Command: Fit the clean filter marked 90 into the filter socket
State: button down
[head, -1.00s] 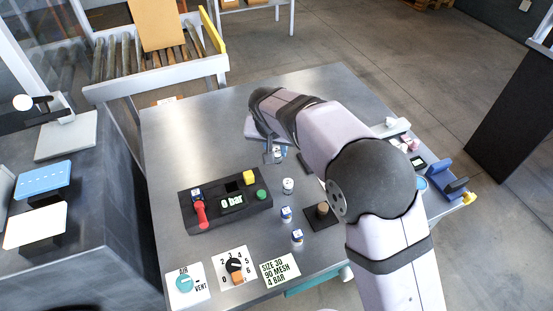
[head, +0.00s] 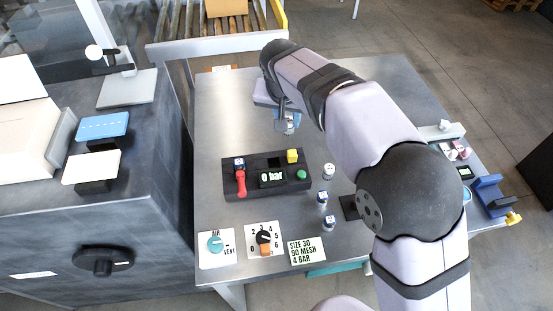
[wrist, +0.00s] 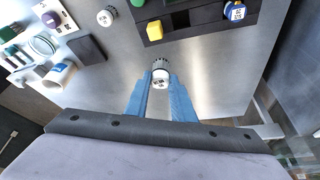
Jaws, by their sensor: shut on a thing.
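My gripper (wrist: 160,92) is shut on a small white-and-grey cylinder, the filter (wrist: 160,72), held between blue fingers. Its marking cannot be read. In the head view my gripper (head: 285,124) hangs over the table behind the black panel (head: 230,188). The panel has a dark square opening (head: 274,163), which looks like the filter socket; it also shows in the wrist view (wrist: 181,19), beyond the held filter and apart from it. A yellow block (head: 292,156) sits beside the opening.
The panel carries a red lever (head: 241,184), a green button (head: 301,174) and a 0 bar display (head: 271,179). A white cylinder (head: 328,170) and two blue-and-white pieces (head: 322,200) stand to its right. The table behind the panel is clear.

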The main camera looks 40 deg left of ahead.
jog(key=r+n+p, duration=0.1)
jog(key=r, duration=0.1)
send_over(273, 156)
jog(key=s, duration=0.2)
jog(key=shift+s+d+f+m+h, duration=0.15)
jog(key=shift+d+f+m, duration=0.25)
jog(key=shift+m, duration=0.35)
jog(key=shift+s+d+f+m+h, duration=0.15)
jog(key=shift+d+f+m, duration=0.25)
jog(key=shift+m, duration=0.35)
jog(key=shift+w+t, duration=0.1)
jog(key=shift+t, duration=0.2)
jog(key=shift+f+p, duration=1.8)
jog(key=shift+f, duration=3.2)
